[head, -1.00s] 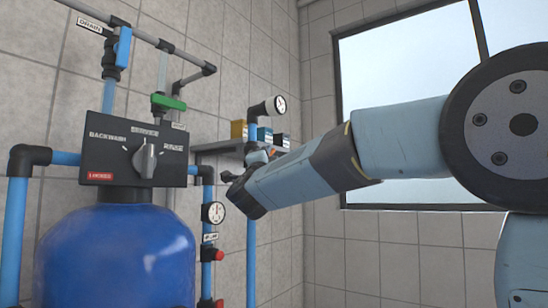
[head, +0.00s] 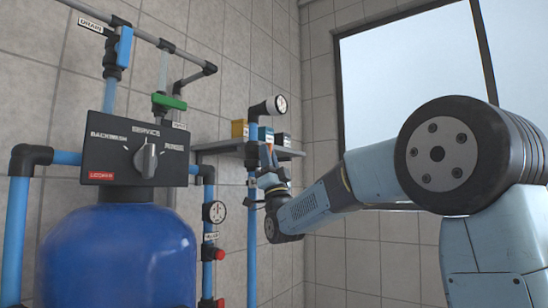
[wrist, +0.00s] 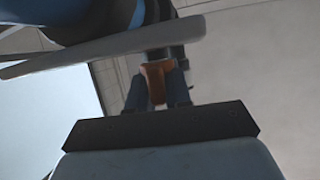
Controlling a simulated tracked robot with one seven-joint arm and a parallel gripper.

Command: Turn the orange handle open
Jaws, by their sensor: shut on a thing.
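The orange handle (wrist: 154,80) shows in the wrist view between the two dark fingers of my gripper (wrist: 156,74). The gripper is shut on it. In the head view my gripper (head: 268,180) is at the blue vertical pipe (head: 252,215), just below the grey shelf. A small bit of orange (head: 273,157) shows just above the gripper there. The handle's valve body is mostly hidden, and I cannot tell the handle's exact angle.
The grey shelf (head: 292,153) with small boxes is close above my gripper. A blue tank (head: 118,255) with a black control head (head: 110,160) stands left. A green-handled valve (head: 168,101) is above. A window is behind my arm.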

